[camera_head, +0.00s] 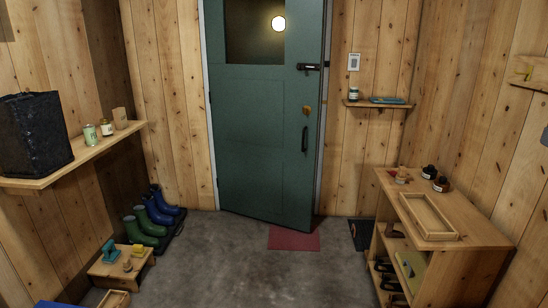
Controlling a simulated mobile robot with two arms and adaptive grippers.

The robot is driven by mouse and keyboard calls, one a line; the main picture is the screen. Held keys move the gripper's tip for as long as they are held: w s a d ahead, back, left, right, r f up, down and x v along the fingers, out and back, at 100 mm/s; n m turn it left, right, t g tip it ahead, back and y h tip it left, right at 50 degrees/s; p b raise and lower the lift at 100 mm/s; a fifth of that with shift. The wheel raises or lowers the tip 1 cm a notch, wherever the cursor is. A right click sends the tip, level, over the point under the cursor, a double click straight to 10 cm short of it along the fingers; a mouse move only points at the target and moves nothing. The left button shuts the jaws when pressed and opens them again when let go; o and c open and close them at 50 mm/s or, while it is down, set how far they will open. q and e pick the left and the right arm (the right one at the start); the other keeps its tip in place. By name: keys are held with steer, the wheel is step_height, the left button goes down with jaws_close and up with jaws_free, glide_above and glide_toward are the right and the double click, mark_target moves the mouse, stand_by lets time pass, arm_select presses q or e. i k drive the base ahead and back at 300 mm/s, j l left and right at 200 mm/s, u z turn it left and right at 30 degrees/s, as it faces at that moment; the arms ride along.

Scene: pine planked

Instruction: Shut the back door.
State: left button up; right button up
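The green back door (262,140) stands in the back wall, with a dark window pane in its upper part. It is slightly ajar: its right edge is swung toward me and its bottom edge slants out over the floor. The left edge stays by the white frame. A dark pull handle (305,139) is on its right side, with a brass-coloured fitting (306,111) above it and a black bolt (308,66) higher up. Neither of my grippers shows in this view.
A red mat (294,237) lies by the door's lower right corner. Boots (146,226) and a low stool (108,272) stand at left, below a shelf (88,158). A wooden shelf unit (461,236) stands at right. The middle concrete floor is clear.

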mark_target(265, 145)
steer(key=i+l, duration=0.1)
steer(key=i, duration=0.35)
steer(key=i+u, duration=0.15)
steer(key=i, duration=0.3)
steer(key=i+l, duration=0.2)
steer(key=i, duration=0.25)
steer(key=i+l+u, duration=0.1)
steer(key=i, duration=0.35)
